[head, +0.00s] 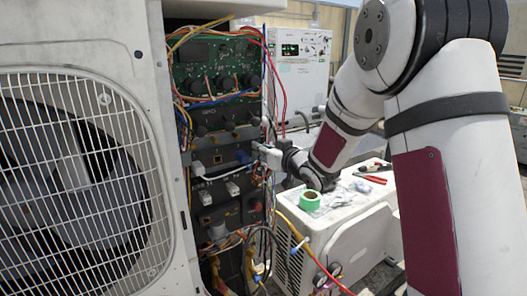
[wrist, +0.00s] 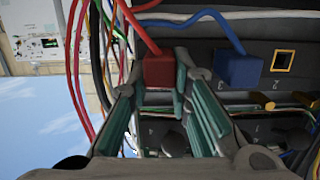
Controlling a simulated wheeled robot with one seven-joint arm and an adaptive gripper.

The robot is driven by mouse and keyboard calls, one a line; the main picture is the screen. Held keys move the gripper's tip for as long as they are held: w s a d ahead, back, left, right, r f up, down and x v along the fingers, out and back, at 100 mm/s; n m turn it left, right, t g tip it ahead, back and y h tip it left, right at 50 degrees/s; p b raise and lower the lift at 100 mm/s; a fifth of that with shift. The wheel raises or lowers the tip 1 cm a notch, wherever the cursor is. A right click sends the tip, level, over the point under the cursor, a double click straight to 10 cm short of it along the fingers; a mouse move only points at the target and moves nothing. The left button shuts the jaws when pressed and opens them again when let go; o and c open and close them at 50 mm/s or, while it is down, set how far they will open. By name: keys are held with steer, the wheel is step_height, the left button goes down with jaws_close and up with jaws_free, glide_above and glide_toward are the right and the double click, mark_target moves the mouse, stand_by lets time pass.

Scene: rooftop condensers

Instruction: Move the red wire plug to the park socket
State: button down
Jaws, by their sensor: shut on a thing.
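The red wire plug (wrist: 160,70) is a red block with a red wire running up from it in the wrist view. My gripper (wrist: 160,82) is shut on it, one green-padded finger on each side. Whether the plug is seated in the panel or clear of it I cannot tell. In the head view my gripper (head: 262,154) is at the panel's right edge and hides the red plug. A blue plug (wrist: 238,68) is to its right in the wrist view. Beyond it is an empty yellow-rimmed socket (wrist: 284,61), also in the head view (head: 217,160).
Loose red and white wires (wrist: 82,60) hang left of my gripper in the wrist view. White plugs (head: 232,188) sit lower on the panel. A fan grille (head: 75,185) stands left. Green tape (head: 310,200) and red-handled pliers (head: 372,179) lie on the white unit at right.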

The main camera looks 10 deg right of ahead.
steer(key=c, duration=1.4)
jaws_free()
steer(key=s+d+r+m+g+h, duration=0.1)
steer(key=s+d+r+g+h, duration=0.1)
steer(key=s, duration=0.6)
steer(key=s+d+r+m+g+h, duration=0.1)
steer(key=s+d+h, duration=0.15)
steer(key=s, duration=0.55)
steer(key=s+d+r+m+g+h, duration=0.1)
steer(key=s+d+r+g+h, duration=0.15)
steer(key=s, duration=0.55)
steer(key=s+a+f+g+y, duration=0.1)
steer(key=s+a+f+g, duration=0.1)
steer(key=s, duration=0.8)
steer(key=s+a+f+g+y, duration=0.1)
steer(key=s+a+g, duration=0.2)
steer(key=s, duration=0.8)
steer(key=shift+a+f, duration=0.3)
steer(key=shift+f, duration=0.1)
